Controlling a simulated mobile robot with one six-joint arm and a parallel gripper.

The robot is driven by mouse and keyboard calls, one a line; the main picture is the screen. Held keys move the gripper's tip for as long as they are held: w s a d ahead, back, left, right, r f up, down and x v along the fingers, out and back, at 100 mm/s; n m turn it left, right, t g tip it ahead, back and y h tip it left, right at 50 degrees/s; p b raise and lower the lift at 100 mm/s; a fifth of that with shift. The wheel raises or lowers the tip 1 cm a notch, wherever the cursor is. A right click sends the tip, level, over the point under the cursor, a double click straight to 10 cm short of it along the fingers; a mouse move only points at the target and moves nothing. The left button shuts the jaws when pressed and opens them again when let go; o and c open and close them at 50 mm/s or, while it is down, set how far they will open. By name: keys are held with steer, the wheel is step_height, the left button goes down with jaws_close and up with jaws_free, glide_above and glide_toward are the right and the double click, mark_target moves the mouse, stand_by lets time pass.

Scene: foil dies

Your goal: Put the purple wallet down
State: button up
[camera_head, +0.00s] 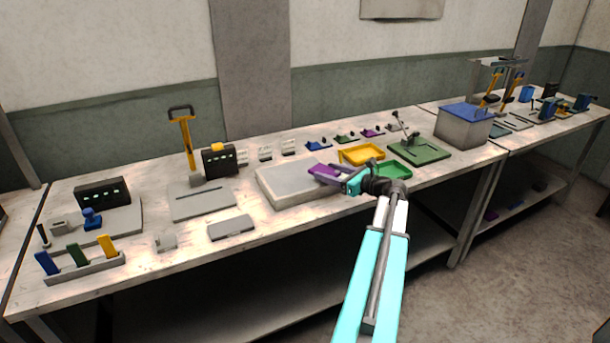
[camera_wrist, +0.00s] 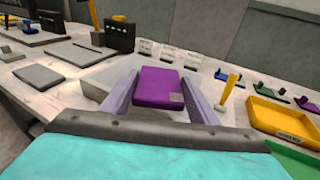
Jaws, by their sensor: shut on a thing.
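The purple wallet (camera_wrist: 158,87) is between the two fingers of my gripper (camera_wrist: 157,100) in the wrist view, and the gripper is shut on it. In the head view the wallet (camera_head: 323,171) shows at the tip of my gripper (camera_head: 335,174), over the right end of a pale grey block-like tray (camera_head: 285,185) on the bench. I cannot tell whether the wallet touches the tray's surface. In the wrist view the tray (camera_wrist: 93,85) lies behind and to the left of the wallet.
A yellow tray (camera_head: 362,154) and a green tray (camera_head: 394,170) stand right of the grey tray. A flat grey plate (camera_head: 231,228) lies to its left. A yellow-handled press (camera_head: 188,145) stands behind left.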

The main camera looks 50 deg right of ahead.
steer(key=p, duration=0.2)
glide_above(305, 181)
steer(key=shift+d+f, duration=0.1)
steer(key=shift+f, duration=0.3)
steer(key=shift+f, duration=0.1)
steer(key=shift+f+p, duration=0.65)
steer(key=shift+f, duration=1.05)
steer(key=shift+f, duration=0.1)
steer(key=o, duration=1.1)
steer(key=shift+o, duration=0.2)
steer(key=s+b, duration=0.1)
steer(key=s, duration=0.3)
steer(key=s+r+b, duration=0.1)
steer(key=s, duration=0.3)
steer(key=s+r+b, duration=0.1)
steer(key=s, duration=0.3)
